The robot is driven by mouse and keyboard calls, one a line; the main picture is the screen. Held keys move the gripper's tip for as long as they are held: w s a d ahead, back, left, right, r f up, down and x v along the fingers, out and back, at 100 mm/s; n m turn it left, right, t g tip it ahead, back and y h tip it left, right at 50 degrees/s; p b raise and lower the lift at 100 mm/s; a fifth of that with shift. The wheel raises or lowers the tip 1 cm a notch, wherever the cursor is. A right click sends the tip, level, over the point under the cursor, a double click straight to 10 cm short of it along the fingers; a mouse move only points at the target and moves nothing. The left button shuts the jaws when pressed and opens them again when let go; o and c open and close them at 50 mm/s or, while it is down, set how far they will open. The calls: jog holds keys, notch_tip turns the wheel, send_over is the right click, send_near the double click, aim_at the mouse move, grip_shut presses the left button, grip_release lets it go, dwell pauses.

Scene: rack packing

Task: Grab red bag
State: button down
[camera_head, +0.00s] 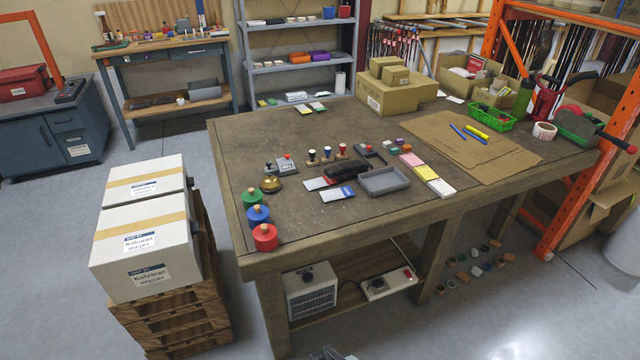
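A red, box-like case (24,83) with a pale label sits on the blue workbench at the far left; I cannot tell if it is a bag or a hard toolbox. A red upright item (543,97) stands at the back right of the big table, partly behind other things; its kind is unclear. Nothing else is clearly a red bag. A small grey piece at the bottom edge, likely my gripper (328,353), is mostly cut off, far from both red items. Its fingers cannot be made out.
The big table (240,150) fills the middle, holding stamps, round colored pots, a grey tray (383,181) and cardboard boxes. Stacked white boxes (142,246) on pallets stand at the left. An orange rack post (570,200) stands right. Floor is clear between table and blue bench.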

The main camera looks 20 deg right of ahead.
jog(key=c, duration=1.9)
grip_release()
jog(key=o, duration=1.7)
jog(key=shift+c, duration=0.2)
jog(key=shift+w, duration=0.1)
